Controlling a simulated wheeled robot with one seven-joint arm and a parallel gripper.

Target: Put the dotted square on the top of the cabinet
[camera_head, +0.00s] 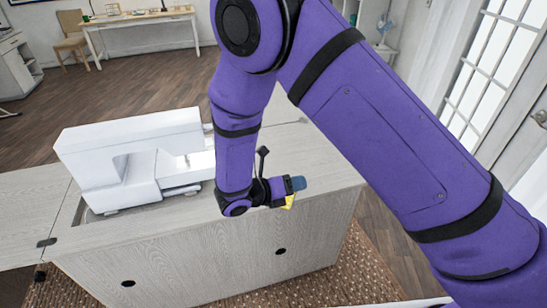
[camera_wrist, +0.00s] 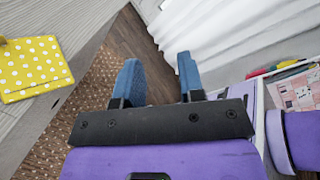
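The dotted square, yellow with white dots, lies on the pale grey wood top of the cabinet (camera_head: 232,240) at its edge. In the wrist view the dotted square (camera_wrist: 35,70) is at the left, with one corner at or slightly over the edge. In the head view only a small yellow part (camera_head: 290,201) shows below my gripper (camera_head: 297,184). In the wrist view my gripper (camera_wrist: 160,80) has its two blue fingers apart with nothing between them. It is to the right of the square, not touching it, over the floor side of the edge.
A white sewing machine (camera_head: 135,160) stands on the cabinet at left. A patterned brown rug (camera_head: 335,270) lies below the cabinet. A white container (camera_wrist: 262,110) with coloured items is at right in the wrist view. A desk (camera_head: 140,18) stands far back.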

